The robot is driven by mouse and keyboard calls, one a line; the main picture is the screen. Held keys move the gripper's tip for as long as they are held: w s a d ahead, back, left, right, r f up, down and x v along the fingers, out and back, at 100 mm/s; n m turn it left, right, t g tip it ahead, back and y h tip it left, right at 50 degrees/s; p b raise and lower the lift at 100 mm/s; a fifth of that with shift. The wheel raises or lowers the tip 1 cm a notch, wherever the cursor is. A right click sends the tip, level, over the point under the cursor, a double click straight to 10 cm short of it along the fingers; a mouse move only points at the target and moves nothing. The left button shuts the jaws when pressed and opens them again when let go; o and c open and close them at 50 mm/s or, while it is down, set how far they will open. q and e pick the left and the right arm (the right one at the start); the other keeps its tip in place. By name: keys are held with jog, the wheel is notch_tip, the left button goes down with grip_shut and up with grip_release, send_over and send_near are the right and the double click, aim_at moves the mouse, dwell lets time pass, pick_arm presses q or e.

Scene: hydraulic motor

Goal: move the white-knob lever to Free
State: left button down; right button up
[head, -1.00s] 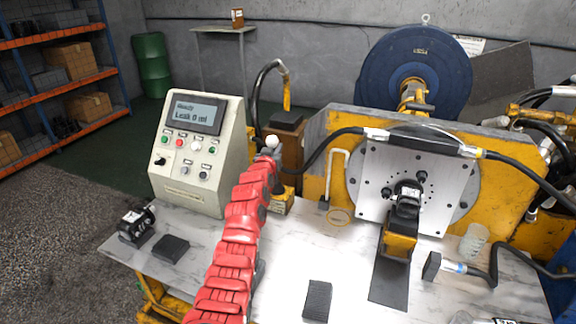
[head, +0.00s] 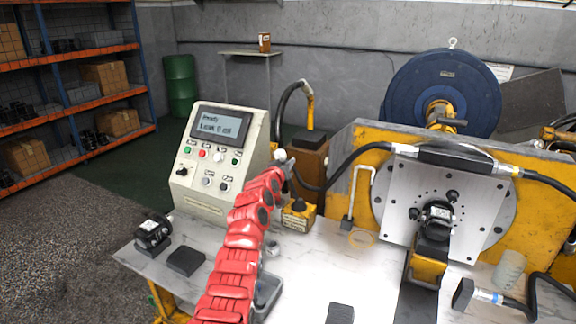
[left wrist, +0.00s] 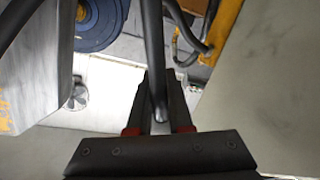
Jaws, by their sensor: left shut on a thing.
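The white knob (head: 280,155) of the lever shows beside the right edge of the control box, above a small yellow base (head: 298,216). My left gripper (head: 287,166) is at the lever just below the knob, with my red arm partly covering it. In the left wrist view, my left gripper (left wrist: 160,103) is shut on the dark lever rod (left wrist: 157,60), which runs between the fingers. No Free mark can be read. My right gripper is not in view.
The control box (head: 218,160) stands left of the lever, its screen reading Ready and Leak 0 ml. A black hose (head: 335,160) passes close on the right. A yellow machine with a steel plate (head: 405,185) stands further right. The bench front is partly bare.

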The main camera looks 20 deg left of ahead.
pick_arm(q)
jog(key=c, duration=0.8)
grip_release()
jog(key=shift+a, duration=0.15)
jog(key=shift+c, duration=0.2)
jog(key=s+d+r+p, duration=0.1)
jog(key=s+d+r, duration=0.1)
jog(key=s, duration=1.5)
jog(key=shift+r, duration=0.25)
